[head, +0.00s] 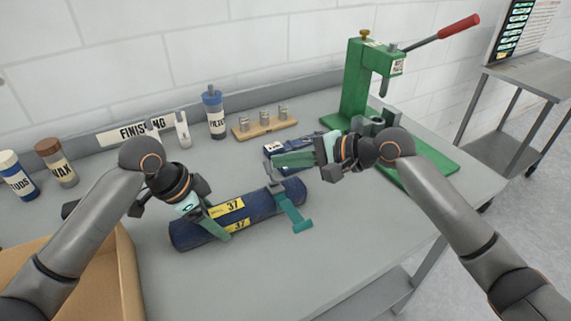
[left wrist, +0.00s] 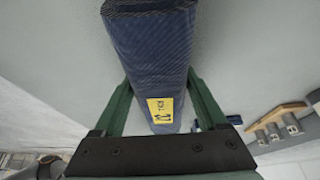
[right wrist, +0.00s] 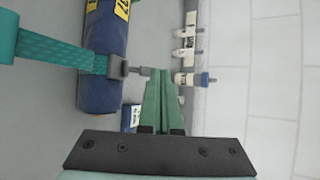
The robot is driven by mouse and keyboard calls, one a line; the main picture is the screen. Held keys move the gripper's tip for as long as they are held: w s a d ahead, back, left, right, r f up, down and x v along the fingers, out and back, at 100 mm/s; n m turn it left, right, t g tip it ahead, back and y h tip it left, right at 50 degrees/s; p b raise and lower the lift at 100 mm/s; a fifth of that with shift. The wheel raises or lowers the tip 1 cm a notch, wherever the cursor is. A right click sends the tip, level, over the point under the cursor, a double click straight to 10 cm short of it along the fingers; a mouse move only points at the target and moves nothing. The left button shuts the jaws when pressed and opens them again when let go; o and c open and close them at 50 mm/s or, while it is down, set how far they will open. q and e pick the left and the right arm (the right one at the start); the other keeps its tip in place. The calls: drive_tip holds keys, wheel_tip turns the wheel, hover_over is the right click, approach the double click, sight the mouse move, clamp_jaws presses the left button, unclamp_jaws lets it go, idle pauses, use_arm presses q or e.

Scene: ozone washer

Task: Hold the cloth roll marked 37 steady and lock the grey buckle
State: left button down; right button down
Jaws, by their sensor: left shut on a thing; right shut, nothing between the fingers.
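The cloth roll (head: 263,206) is dark blue with yellow labels marked 37 and lies on the grey table. My left gripper (head: 222,222) is shut around the roll left of its middle. In the left wrist view the roll (left wrist: 150,60) sits between the two green fingers (left wrist: 160,100). A teal strap (head: 293,210) goes around the roll's right part, its free end toward the table's front. The grey buckle (head: 274,187) is on the strap at the roll's far side; it also shows in the right wrist view (right wrist: 116,67). My right gripper (right wrist: 161,72) is shut and empty, its tips close to the buckle's lever; contact is unclear.
A blue box (head: 272,147) lies behind my right gripper. A wooden block with grey pegs (head: 262,127), a blue-capped bottle (head: 214,115) and a green press (head: 362,80) stand behind. A cardboard box (head: 100,285) is at front left.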

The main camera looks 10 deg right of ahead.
use_arm(q)
drive_tip(key=shift+r, duration=0.1)
idle(0.3)
use_arm(e)
drive_tip(key=w+r+v, duration=0.1)
drive_tip(key=r+v, duration=0.1)
drive_tip(key=v, duration=0.9)
drive_tip(key=w+r+v, duration=0.2)
drive_tip(key=v, duration=1)
drive_tip(key=shift+a+r, duration=0.25)
drive_tip(key=shift+r, duration=0.25)
use_arm(q)
unclamp_jaws()
